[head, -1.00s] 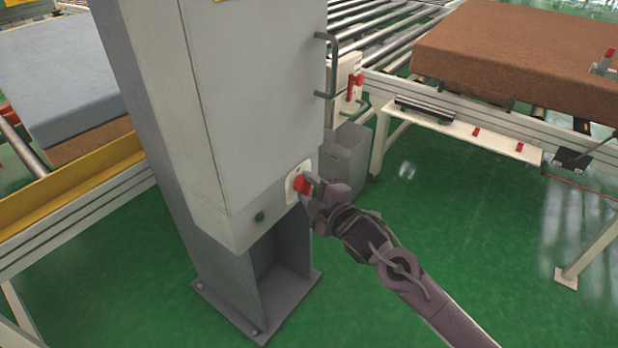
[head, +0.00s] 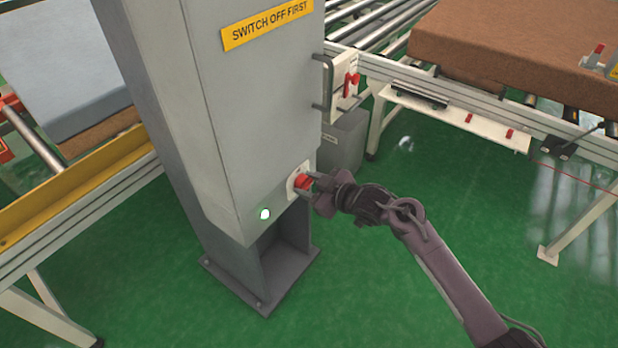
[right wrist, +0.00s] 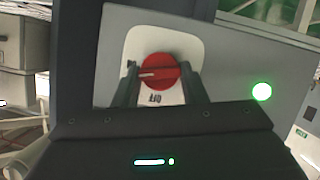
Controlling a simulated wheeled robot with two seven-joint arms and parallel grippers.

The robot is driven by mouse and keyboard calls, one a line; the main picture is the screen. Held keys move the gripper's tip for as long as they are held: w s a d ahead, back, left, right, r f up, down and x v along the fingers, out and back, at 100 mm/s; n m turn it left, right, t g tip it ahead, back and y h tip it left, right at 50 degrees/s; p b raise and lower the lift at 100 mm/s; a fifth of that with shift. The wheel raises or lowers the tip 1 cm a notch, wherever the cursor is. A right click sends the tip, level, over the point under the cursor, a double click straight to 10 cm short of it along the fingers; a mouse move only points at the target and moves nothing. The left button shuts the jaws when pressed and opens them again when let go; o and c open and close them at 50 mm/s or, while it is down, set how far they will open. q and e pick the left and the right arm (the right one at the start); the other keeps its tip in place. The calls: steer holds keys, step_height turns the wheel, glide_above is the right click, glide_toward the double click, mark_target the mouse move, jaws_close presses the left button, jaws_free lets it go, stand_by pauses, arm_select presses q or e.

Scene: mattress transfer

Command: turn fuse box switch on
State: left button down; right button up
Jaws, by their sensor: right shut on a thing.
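The grey fuse box (head: 265,110) stands on a grey pedestal, with a yellow "SWITCH OFF FIRST" label on its upper face. Its red rotary switch (head: 303,182) sits on a white plate low on the front. In the right wrist view the red switch (right wrist: 158,72) shows a pale mark pointing left, and "OFF" is printed below it. My right gripper (head: 312,184) is shut on the switch, one finger on each side of it. A round indicator light (head: 264,214) left of the switch glows green, also in the right wrist view (right wrist: 262,91). My left gripper is not in view.
A box with a red lever (head: 351,85) is behind the fuse box, beside a grey bin (head: 342,142). Conveyors with a brown mattress (head: 520,50) stand at right, and a blue-grey mattress (head: 60,70) lies at left. The green floor at right is open.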

steer(key=shift+w+d+m+g+y+p, duration=0.1)
steer(key=shift+m+g+y+p, duration=0.2)
steer(key=shift+m+g+p, duration=0.6)
steer(key=shift+m+b, duration=0.3)
steer(key=o, duration=1)
steer(key=shift+t, duration=0.3)
steer(key=b+v, duration=0.1)
steer(key=v, duration=0.6)
steer(key=shift+d, duration=0.35)
steer(key=shift+r, duration=0.1)
